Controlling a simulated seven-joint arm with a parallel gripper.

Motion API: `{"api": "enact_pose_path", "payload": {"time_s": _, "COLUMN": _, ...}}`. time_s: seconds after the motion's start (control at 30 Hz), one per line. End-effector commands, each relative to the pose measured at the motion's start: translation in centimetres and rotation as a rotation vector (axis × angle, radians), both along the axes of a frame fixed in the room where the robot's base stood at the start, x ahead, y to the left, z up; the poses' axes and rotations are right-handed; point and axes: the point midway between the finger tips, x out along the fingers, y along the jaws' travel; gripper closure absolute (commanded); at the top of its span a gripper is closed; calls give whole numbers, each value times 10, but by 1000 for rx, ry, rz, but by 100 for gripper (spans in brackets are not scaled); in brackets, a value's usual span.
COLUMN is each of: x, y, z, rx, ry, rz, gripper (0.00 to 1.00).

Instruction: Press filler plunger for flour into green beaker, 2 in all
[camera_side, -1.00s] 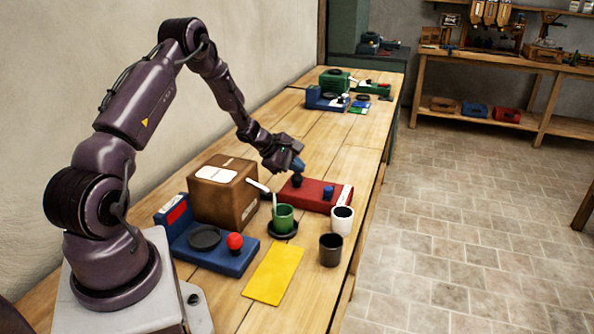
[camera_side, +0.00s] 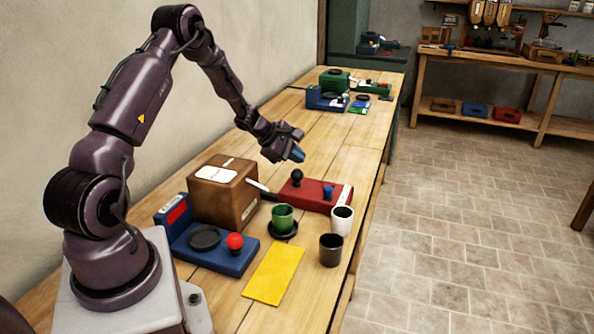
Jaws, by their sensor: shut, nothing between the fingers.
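The green beaker (camera_side: 283,217) stands upright on a dark saucer (camera_side: 283,236), in front of the brown box-shaped filler (camera_side: 222,195). A pale spout (camera_side: 257,185) with a dark tip reaches from the filler toward the beaker. What is in the beaker cannot be made out. A red base (camera_side: 310,199) behind the beaker carries a black knob plunger (camera_side: 297,177) and a smaller blue knob (camera_side: 328,192). My gripper (camera_side: 298,156), with blue fingertips, is shut and empty. It hangs above the black knob, apart from it.
A white cup (camera_side: 342,219) and a dark cup (camera_side: 331,249) stand right of the beaker near the table edge. A blue scale-like unit (camera_side: 216,258) with a red button (camera_side: 235,241) and a yellow mat (camera_side: 273,274) lie in front. The table behind my gripper is largely clear.

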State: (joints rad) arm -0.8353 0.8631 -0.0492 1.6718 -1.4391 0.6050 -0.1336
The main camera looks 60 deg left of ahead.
Motion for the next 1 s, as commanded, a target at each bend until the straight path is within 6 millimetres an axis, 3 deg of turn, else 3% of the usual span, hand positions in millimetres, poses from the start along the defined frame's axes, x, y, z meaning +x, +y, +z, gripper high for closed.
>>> {"api": "enact_pose_path", "payload": {"time_s": 0.4, "x": 0, "y": 0, "z": 40, "rx": 1, "ry": -2, "rz": -1, "gripper": 100}}
{"api": "enact_pose_path", "payload": {"time_s": 1.0, "x": 0, "y": 0, "z": 43, "rx": 1, "ry": 0, "rz": -1, "gripper": 100}}
